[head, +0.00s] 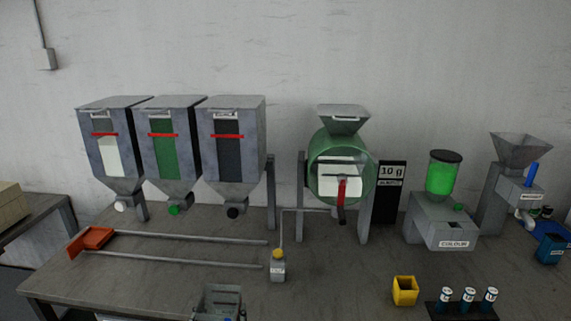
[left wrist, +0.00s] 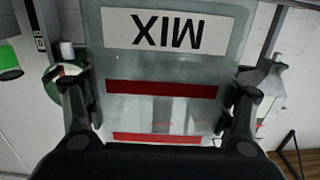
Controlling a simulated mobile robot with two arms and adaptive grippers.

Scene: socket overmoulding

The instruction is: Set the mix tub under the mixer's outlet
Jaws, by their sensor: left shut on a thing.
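The mix tub (left wrist: 165,65) is a clear, greyish tub with a white MIX label, upside down in the left wrist view, and two red bands. My left gripper (left wrist: 158,105) is shut on it, one finger on each side. In the head view a grey see-through tub (head: 220,297), which looks like the same one, shows at the bottom edge, partly cut off. The mixer (head: 342,160) is a green drum on grey legs with a hopper on top and a red lever in front. Its outlet (head: 341,216) hangs below the drum, to the right of and behind the tub. My right gripper is not in view.
Three hoppers (head: 170,150) stand at the back left, with two rails (head: 175,237) and an orange-red slide (head: 92,239) before them. A small bottle (head: 278,267) stands between tub and mixer. A yellow cup (head: 405,290), vial rack (head: 465,310) and colour unit (head: 440,218) are at right.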

